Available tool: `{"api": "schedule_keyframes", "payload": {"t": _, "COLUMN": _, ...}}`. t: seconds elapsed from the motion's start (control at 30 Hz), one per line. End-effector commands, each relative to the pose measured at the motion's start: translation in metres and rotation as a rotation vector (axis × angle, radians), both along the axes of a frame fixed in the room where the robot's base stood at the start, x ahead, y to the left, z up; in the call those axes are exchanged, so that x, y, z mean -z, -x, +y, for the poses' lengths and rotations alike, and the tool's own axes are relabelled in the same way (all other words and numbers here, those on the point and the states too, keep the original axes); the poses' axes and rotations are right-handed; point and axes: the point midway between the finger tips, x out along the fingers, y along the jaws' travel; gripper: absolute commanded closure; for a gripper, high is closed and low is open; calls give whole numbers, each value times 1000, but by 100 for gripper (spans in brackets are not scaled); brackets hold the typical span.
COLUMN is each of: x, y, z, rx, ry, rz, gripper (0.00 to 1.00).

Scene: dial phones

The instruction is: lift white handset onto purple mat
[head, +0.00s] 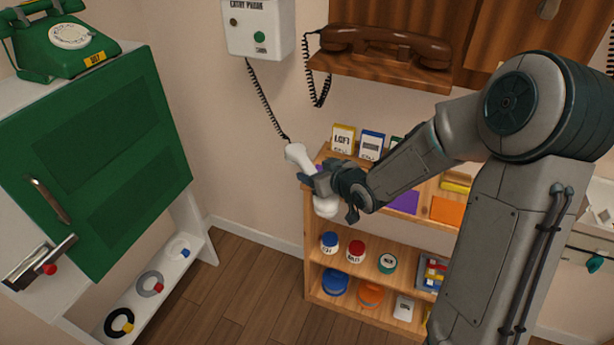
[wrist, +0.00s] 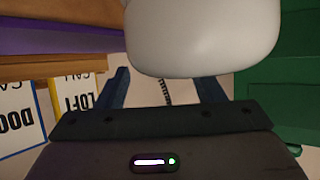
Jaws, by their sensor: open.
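The white handset (head: 298,155) hangs from the dark coiled cord of the white entry phone, tilted, by the left end of the wooden shelf. My gripper (head: 314,183) is open at the handset and hides its middle in the head view. In the wrist view, one large white rounded part of the handset (wrist: 200,40) fills the top, overlapping the open fingers (wrist: 162,88). I cannot tell whether they touch it. The purple mat (head: 404,202) lies on the shelf top, right of my gripper, partly behind my arm. A purple strip (wrist: 60,42) shows in the wrist view.
Upright cards (head: 343,139) stand at the back of the shelf top; an orange mat (head: 446,211) lies right of the purple one. The entry phone (head: 258,28) and a brown phone (head: 385,46) are above. A green cabinet (head: 110,150) stands left, with clear floor between.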

Motion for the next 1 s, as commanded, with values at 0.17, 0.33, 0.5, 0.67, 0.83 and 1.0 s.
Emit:
{"api": "schedule_keyframes", "payload": {"t": 0.17, "x": 10, "y": -7, "z": 6, "rx": 8, "ry": 0, "rz": -1, "gripper": 38}}
{"api": "schedule_keyframes", "payload": {"t": 0.33, "x": 8, "y": -8, "z": 3, "rx": 13, "ry": 0, "rz": -1, "gripper": 38}}
{"api": "schedule_keyframes", "payload": {"t": 0.5, "x": 8, "y": -8, "z": 3, "rx": 13, "ry": -1, "rz": -1, "gripper": 74}}
{"api": "schedule_keyframes", "payload": {"t": 0.67, "x": 8, "y": -8, "z": 3, "rx": 14, "ry": 1, "rz": -1, "gripper": 99}}
{"api": "schedule_keyframes", "payload": {"t": 0.83, "x": 8, "y": -9, "z": 2, "rx": 15, "ry": 1, "rz": -3, "gripper": 100}}
{"api": "schedule_keyframes", "payload": {"t": 1.0, "x": 4, "y": -9, "z": 1, "rx": 17, "ry": 1, "rz": -5, "gripper": 100}}
